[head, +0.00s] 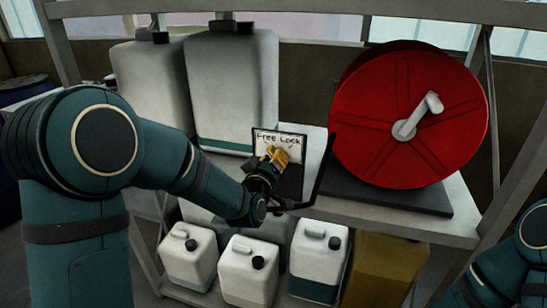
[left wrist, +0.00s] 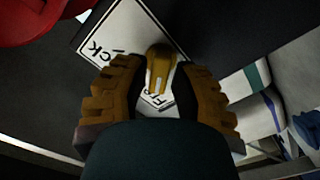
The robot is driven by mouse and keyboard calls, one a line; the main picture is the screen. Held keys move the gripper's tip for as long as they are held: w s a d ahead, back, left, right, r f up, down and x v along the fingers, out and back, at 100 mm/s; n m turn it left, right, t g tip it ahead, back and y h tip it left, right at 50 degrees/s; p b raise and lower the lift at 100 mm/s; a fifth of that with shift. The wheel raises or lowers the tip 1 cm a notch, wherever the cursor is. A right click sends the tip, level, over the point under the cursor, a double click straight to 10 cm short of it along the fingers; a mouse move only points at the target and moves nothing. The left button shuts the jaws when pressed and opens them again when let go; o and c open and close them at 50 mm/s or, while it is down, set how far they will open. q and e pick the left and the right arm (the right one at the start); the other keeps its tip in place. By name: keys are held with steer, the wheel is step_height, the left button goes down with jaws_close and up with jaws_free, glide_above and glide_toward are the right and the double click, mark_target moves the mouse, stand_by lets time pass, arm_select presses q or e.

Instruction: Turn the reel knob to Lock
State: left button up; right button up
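The reel knob (left wrist: 160,62) is yellow with a pale stripe. In the left wrist view its pointed end lies toward the "Free" lettering. It sits on a white label plate (head: 279,138) reading "Free" on the left and "Lock" on the right; the plate also shows in the left wrist view (left wrist: 118,32). My left gripper (head: 274,156) is in front of the plate and covers the knob in the head view. In the left wrist view its fingers (left wrist: 158,75) are apart on either side of the knob, with narrow gaps showing. My right gripper is out of view.
A red reel (head: 372,130) with a pale crank stands on a dark base right of the plate. Large white canisters (head: 232,85) stand behind the left arm on the shelf (head: 420,222). Smaller jugs (head: 248,272) and a yellow container (head: 382,268) sit below.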

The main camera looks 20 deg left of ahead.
arm_select(q)
steer(key=shift+c, duration=1.2)
steer(key=m, duration=1.6)
steer(key=shift+d+b, duration=0.25)
steer(key=shift+b, duration=0.1)
steer(key=o, duration=1.6)
